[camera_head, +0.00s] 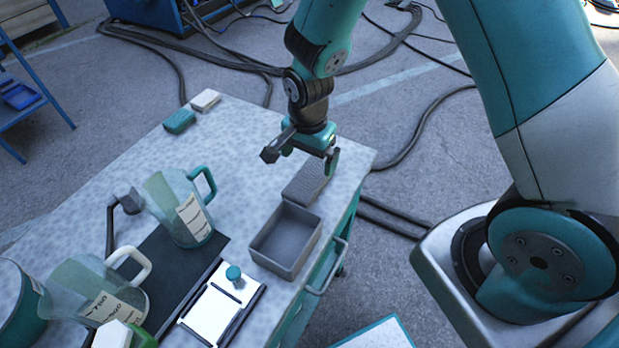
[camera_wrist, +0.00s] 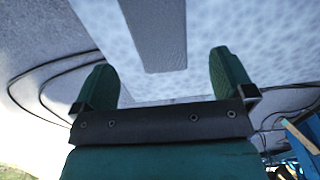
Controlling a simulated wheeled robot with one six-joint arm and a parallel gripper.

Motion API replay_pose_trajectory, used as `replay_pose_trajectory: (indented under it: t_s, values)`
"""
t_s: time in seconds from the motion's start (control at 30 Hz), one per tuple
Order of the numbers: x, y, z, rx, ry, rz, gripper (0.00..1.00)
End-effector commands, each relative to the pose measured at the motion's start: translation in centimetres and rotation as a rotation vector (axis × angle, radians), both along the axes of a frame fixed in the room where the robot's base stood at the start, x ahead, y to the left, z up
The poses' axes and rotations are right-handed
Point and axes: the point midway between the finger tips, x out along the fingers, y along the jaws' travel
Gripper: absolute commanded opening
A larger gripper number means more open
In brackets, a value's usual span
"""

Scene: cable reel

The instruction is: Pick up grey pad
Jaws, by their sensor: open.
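The grey pad (camera_head: 306,184) is a flat dark grey block lying on the speckled white tabletop, just behind an open grey box. My gripper (camera_head: 308,160) is above the pad, pointing down, with its jaws apart and nothing between them. The wrist view shows the two green fingers (camera_wrist: 165,82) spread wide, with the grey pad (camera_wrist: 155,35) ahead of them, roughly midway between. A gap seems to remain between the fingers and the pad. Part of the pad's far end is hidden by my gripper in the head view.
The grey box (camera_head: 286,240) stands against the pad's near side. Two glass jugs (camera_head: 184,207) (camera_head: 97,291) stand on the left around a black mat (camera_head: 172,262). A white board with a teal knob (camera_head: 234,273) lies in front. A green block (camera_head: 179,121) and white block (camera_head: 206,100) sit at the back.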

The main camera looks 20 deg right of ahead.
Motion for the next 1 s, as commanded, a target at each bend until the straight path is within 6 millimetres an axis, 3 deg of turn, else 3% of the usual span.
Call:
replay_pose_trajectory:
  t_s: [0.27, 0.6, 0.9, 1.0]
  values:
    - [0.0, 0.0, -2.2, 0.0, 0.001, 0.002, 1.0]
    - [-0.2, 0.0, -6.4, 0.0, 0.001, 0.002, 1.0]
    - [-0.2, 0.0, -7.0, 0.001, -0.002, 0.002, 1.0]
    - [-0.2, 0.0, -7.0, 0.001, -0.002, 0.002, 0.77]
